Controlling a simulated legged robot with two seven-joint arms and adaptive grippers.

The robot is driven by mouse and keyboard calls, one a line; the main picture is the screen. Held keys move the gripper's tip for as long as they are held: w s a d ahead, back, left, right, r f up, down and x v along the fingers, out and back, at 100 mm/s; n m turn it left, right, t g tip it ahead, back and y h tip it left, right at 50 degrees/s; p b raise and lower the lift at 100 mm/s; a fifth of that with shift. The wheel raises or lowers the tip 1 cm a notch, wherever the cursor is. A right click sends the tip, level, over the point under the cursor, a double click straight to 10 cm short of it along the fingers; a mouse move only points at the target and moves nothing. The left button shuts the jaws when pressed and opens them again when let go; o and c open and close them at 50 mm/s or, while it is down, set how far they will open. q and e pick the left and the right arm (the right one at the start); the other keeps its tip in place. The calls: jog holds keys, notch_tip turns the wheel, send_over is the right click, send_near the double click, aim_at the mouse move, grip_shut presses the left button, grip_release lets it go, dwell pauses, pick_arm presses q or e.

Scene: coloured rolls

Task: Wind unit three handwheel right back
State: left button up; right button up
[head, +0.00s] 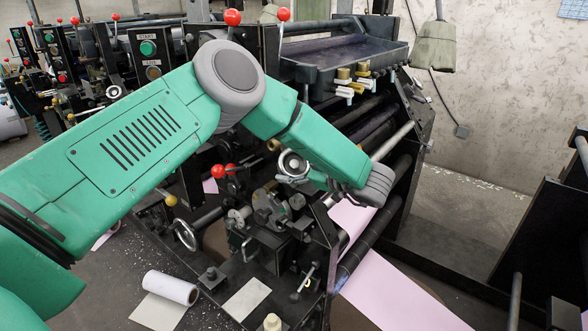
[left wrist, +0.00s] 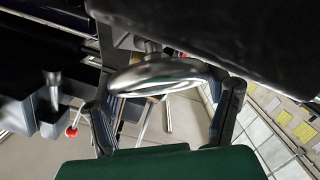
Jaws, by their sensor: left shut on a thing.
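A small chrome handwheel (head: 292,163) sits on the black machine near the middle of the head view. My left gripper (head: 303,176) reaches it from the right, with the wrist bent back toward the wheel. In the left wrist view the handwheel (left wrist: 158,74) shows as a shiny rim seen nearly edge-on. The fingers of my left gripper (left wrist: 162,88) lie at both sides of this rim and are shut on it. The exact finger contact is partly hidden. My right gripper is in neither view.
A second chrome handwheel (head: 185,234) is lower left. A pink web (head: 395,295) runs out below the rollers. A black tray (head: 345,57) is above.

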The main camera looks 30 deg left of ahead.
pick_arm(q)
jog(key=n+g+h+b, duration=0.1)
jog(key=n+g, duration=0.1)
jog(key=n, duration=0.1)
jog(key=shift+s+n+g+h+b, duration=0.1)
jog(key=shift+n+g+h+b, duration=0.1)
jog(key=shift+n+g+h, duration=0.5)
jog(key=shift+n+g+h+b, duration=0.2)
jog(key=shift+n+g, duration=0.2)
jog(key=shift+n, duration=0.7)
jog(key=o, duration=1.1)
jog(key=shift+f, duration=0.1)
